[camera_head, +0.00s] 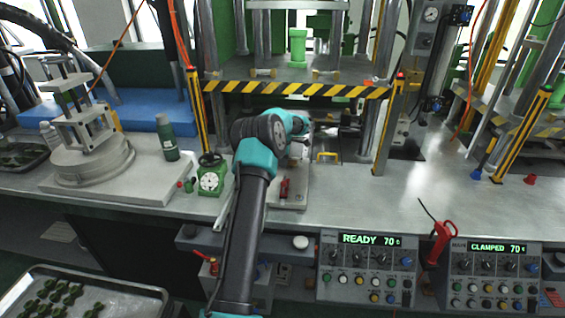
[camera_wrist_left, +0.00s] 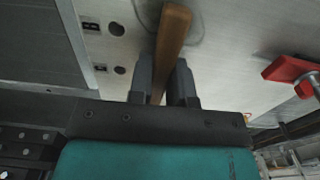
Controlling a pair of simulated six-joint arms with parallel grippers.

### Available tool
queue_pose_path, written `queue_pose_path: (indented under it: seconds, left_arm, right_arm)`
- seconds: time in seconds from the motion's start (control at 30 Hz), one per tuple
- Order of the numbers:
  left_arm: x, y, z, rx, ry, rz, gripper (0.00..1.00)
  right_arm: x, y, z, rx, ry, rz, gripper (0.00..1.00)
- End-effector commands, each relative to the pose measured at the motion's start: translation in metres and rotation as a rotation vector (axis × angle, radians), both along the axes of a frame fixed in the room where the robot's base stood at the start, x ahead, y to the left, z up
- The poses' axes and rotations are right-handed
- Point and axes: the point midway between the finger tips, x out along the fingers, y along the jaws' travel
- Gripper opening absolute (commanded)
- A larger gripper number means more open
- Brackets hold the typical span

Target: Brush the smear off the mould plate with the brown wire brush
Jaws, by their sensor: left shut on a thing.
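My left gripper (camera_wrist_left: 162,68) is shut on the brown handle of the wire brush (camera_wrist_left: 172,32), which extends away between the two fingers. The brush's bristles are hidden. The light grey mould plate (camera_wrist_left: 235,50), with dark holes near its left side, lies beyond the fingers in the left wrist view. A faint grey curved mark (camera_wrist_left: 198,28) shows on it beside the handle; it may be the smear. In the head view the plate (camera_head: 293,198) is partly behind my left arm, and the gripper's fingers cannot be made out there. My right gripper is not in view.
A red clamp handle (camera_head: 285,188) stands on the plate and also shows in the left wrist view (camera_wrist_left: 288,69). A green dial device (camera_head: 211,176) and a dark green bottle (camera_head: 166,138) stand to the left. A striped press bar (camera_head: 290,88) spans behind.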

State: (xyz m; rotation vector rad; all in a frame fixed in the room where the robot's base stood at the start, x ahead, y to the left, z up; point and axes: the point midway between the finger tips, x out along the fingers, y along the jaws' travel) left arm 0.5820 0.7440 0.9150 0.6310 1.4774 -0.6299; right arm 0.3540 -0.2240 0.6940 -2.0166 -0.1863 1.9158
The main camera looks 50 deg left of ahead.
Motion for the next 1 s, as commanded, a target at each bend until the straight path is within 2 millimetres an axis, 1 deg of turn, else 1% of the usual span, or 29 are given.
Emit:
queue_pose_path:
  seconds: [0.17, 0.67, 1.0]
  left_arm:
    - [0.002, 0.002, -0.001, 0.0, 0.0, 0.0, 0.0]
    - [0.026, 0.024, -0.004, 0.0, -0.001, 0.001, 0.0]
    - [0.027, 0.025, -0.005, -0.002, 0.001, -0.001, 0.0]
  right_arm:
    - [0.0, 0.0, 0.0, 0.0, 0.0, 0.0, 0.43]
    - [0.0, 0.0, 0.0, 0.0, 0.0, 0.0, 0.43]
    - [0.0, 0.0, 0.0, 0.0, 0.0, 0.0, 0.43]
